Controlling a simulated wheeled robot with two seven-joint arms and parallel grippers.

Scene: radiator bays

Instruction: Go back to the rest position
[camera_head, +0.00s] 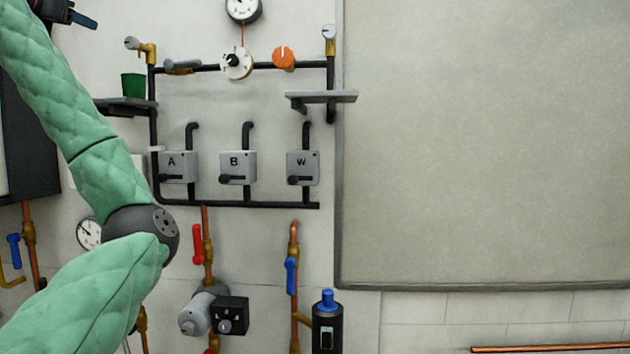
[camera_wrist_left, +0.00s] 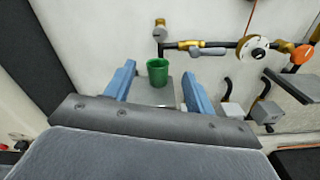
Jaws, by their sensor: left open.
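My left gripper (camera_head: 84,18) is at the top left of the head view, up beside the wall fittings, with my green-sleeved arm reaching up to it. In the left wrist view its two blue fingers (camera_wrist_left: 158,76) are spread apart with nothing held between them. A green cup (camera_head: 133,86) stands upright on the small left shelf (camera_head: 112,104). In the left wrist view the cup (camera_wrist_left: 157,70) shows beyond the fingers, in line with the gap and apart from them. My right gripper is in neither view.
A black pipe frame (camera_head: 240,204) on the wall carries grey boxes marked A (camera_head: 173,162), B (camera_head: 234,162) and W (camera_head: 302,160), a white dial (camera_head: 236,63) and an orange knob (camera_head: 284,57). The right shelf (camera_head: 322,97) is bare. A dark cabinet (camera_head: 30,150) stands at far left.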

